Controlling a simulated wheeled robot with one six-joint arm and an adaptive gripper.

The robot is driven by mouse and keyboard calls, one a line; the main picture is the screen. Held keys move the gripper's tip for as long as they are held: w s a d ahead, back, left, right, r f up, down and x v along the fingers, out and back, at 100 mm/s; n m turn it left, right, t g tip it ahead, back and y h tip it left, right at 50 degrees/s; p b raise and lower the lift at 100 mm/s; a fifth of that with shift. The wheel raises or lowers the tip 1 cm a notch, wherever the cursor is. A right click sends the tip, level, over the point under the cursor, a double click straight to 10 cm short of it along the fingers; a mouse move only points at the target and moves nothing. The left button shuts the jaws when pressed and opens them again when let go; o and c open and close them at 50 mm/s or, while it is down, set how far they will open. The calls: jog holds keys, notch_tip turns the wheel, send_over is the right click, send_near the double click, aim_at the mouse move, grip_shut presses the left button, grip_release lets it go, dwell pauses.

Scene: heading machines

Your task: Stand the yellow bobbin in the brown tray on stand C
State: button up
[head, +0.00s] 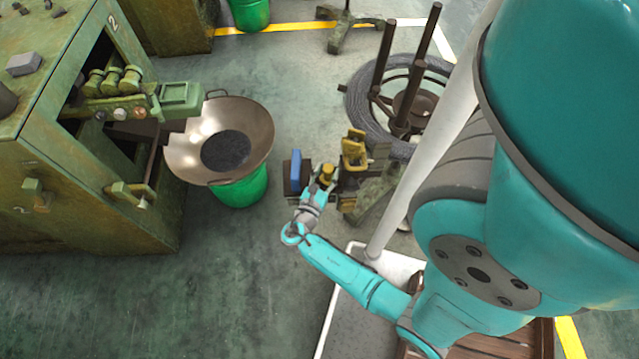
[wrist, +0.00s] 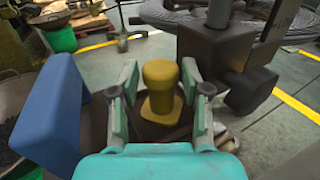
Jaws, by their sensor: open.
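The yellow bobbin (wrist: 160,88) stands upright in the middle of the wrist view, with a round top and a squarish foot. It shows small in the head view (head: 327,172). Its foot appears to rest on the dark brown tray (wrist: 96,122), also partly seen in the head view (head: 287,180); my gripper hides much of the tray. My gripper (wrist: 160,105) is open, with one finger on each side of the bobbin and visible gaps between. A blue block (wrist: 50,118) stands upright left of the bobbin, also in the head view (head: 296,168). The stand's letter is not readable.
A dark brown fixture (wrist: 215,50) stands close to the right finger. A yellow-topped machine part (head: 354,152) is just right of my gripper. A wide metal pan (head: 255,140) on a green bucket and a green machine (head: 70,150) stand left. Floor is clear in front.

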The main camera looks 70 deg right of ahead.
jog(key=w+a, duration=0.1)
jog(key=a, duration=1.1)
jog(key=s+a+f+m+t+y, duration=0.1)
jog(key=s+a+f+t+y, duration=0.25)
jog(key=s+f+y, duration=0.3)
jog(key=s+a+r+m+t+y, duration=0.2)
jog(key=s+a+m+t+y, duration=0.25)
jog(key=a+y, duration=0.35)
jog(key=a+r+m+t+y, duration=0.1)
jog(key=a+r+m+t, duration=0.1)
jog(key=r, duration=0.7)
jog(key=a+r+m+t+y, duration=0.1)
jog(key=a+r+m+t, duration=0.2)
jog(key=r, duration=0.6)
jog(key=a+r+m+t+y, duration=0.1)
jog(key=a+r+m+t, duration=0.2)
jog(key=r+m, duration=0.3)
notch_tip(320, 180, up, 3)
jog(key=shift+s+a+f+m, duration=0.1)
jog(key=shift+s+a+m, duration=0.2)
jog(key=shift+a, duration=0.2)
jog(key=shift+y, duration=0.25)
